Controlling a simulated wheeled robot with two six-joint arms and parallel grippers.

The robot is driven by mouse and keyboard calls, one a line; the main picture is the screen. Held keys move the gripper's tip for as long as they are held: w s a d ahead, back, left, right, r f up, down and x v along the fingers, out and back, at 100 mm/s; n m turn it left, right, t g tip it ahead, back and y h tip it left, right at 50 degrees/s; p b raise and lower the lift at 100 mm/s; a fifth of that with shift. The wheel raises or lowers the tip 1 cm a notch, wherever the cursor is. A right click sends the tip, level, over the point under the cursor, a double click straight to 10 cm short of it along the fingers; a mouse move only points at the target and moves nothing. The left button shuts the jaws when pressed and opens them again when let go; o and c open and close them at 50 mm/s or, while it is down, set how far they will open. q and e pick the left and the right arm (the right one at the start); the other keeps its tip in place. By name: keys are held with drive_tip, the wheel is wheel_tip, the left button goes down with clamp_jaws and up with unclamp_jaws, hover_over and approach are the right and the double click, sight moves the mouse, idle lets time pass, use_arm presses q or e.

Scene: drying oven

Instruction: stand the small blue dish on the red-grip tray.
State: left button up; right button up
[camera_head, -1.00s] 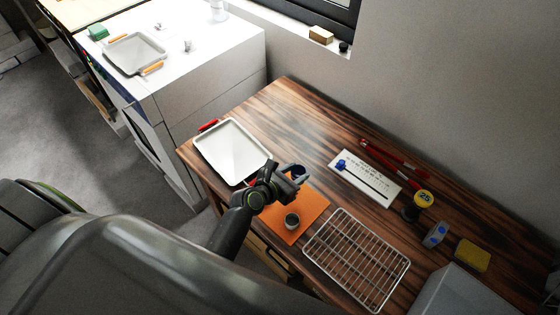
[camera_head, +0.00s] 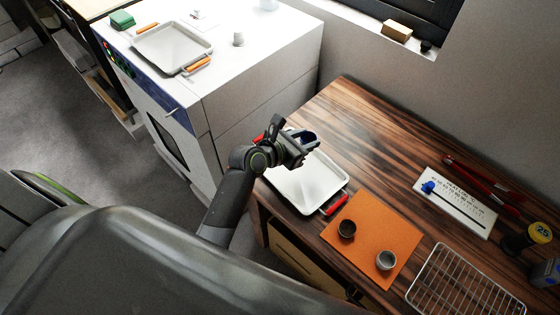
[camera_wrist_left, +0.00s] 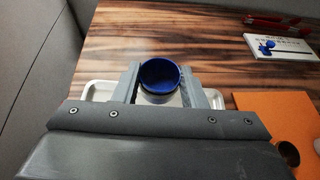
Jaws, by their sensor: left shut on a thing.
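The small blue dish (camera_wrist_left: 160,74) sits upright between the fingers of my left gripper (camera_wrist_left: 161,88) in the left wrist view. In the head view, my left gripper (camera_head: 304,141) is shut on the dish (camera_head: 311,136), which is mostly hidden by the fingers. They are over the far part of the red-grip tray (camera_head: 308,188), a pale, empty tray on the wooden table. The tray's rim also shows behind the fingers in the wrist view (camera_wrist_left: 100,90). I cannot tell the exact gap between dish and tray. My right gripper is not in view.
An orange mat (camera_head: 368,225) beside the tray holds a dark dish (camera_head: 347,229) and a grey dish (camera_head: 386,260). A wire rack (camera_head: 465,285) and a white slide board (camera_head: 453,202) lie right. An orange-grip tray (camera_head: 172,47) sits on the white oven (camera_head: 265,55).

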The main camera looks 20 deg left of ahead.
use_arm(q)
drive_tip(key=shift+a+f, duration=0.15)
drive_tip(key=shift+f, duration=0.2)
drive_tip(key=f+b, duration=0.1)
drive_tip(key=f, duration=0.3)
drive_tip(key=shift+d+f, duration=0.2)
drive_tip(key=shift+f+b, duration=0.3)
drive_tip(key=shift+f, duration=0.35)
wheel_tip(320, 180, down, 4)
drive_tip(key=shift+r+b, duration=0.2)
drive_tip(key=shift+b, duration=0.35)
drive_tip(key=o, duration=1)
drive_tip(key=shift+c, duration=0.2)
